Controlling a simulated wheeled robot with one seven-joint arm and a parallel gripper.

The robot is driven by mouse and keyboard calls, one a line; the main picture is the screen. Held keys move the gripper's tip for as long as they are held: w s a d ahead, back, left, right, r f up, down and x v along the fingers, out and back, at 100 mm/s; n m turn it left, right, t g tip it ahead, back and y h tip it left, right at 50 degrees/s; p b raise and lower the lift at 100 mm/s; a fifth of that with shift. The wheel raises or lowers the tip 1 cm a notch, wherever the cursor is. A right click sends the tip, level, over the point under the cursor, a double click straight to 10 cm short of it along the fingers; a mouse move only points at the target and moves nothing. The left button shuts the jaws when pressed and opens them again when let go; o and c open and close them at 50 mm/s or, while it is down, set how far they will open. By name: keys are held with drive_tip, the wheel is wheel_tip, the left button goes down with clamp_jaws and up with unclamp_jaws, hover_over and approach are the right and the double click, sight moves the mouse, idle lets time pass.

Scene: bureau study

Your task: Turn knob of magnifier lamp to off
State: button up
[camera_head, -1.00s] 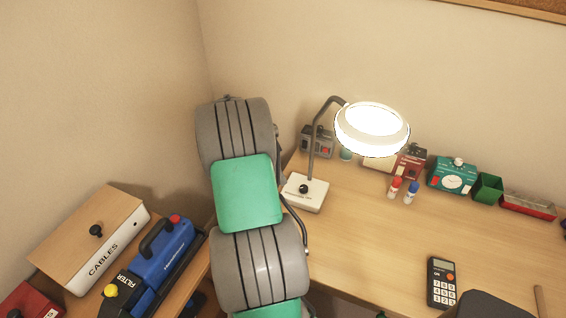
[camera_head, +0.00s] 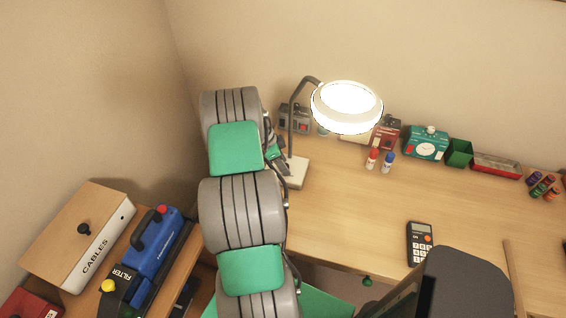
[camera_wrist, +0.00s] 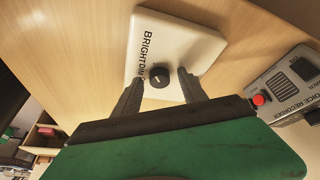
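The magnifier lamp (camera_head: 346,106) has a glowing ring head on a bent grey neck above the desk. Its white base (camera_head: 298,173) is partly hidden behind my arm in the head view. My gripper (camera_wrist: 158,82) is open, with one finger on each side of the knob. I cannot tell whether the fingers touch it. In the head view the fingers are mostly hidden behind my arm.
A grey voice recorder (camera_wrist: 286,86) with a red button sits right of the base in the wrist view. Glue bottles (camera_head: 380,161), a teal timer box (camera_head: 426,143) and a calculator (camera_head: 420,243) are on the desk. A chair (camera_head: 465,283) stands at the front. The desk middle is clear.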

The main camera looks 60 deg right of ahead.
clamp_jaws()
idle(0.3)
drive_tip(key=shift+n+b, duration=0.4)
drive_tip(key=shift+n, duration=0.1)
drive_tip(key=n+t+h+b, duration=0.1)
drive_tip(key=n+b, duration=0.1)
drive_tip(key=shift+s+a+f+n, duration=0.1)
drive_tip(key=shift+n, duration=0.3)
drive_tip(key=n+t+b, duration=0.1)
drive_tip(key=n, duration=0.1)
drive_tip(key=n+t+h+b, duration=0.1)
drive_tip(key=n, duration=0.2)
drive_tip(key=shift+s+n+b, duration=0.2)
drive_tip(key=shift+n+b, duration=0.1)
drive_tip(key=shift+b, duration=0.1)
drive_tip(key=n+t+b, duration=0.1)
drive_tip(key=n, duration=0.1)
drive_tip(key=n+t+b, duration=0.1)
drive_tip(key=n, duration=0.2)
drive_tip(key=shift+s, duration=0.2)
drive_tip(key=n+t+b, duration=0.1)
drive_tip(key=n, duration=0.1)
drive_tip(key=n+t+y+b, duration=0.1)
drive_tip(key=n, duration=0.2)
drive_tip(key=shift+s, duration=0.1)
drive_tip(key=shift+n, duration=0.4)
drive_tip(key=shift+o, duration=0.2)
unclamp_jaws()
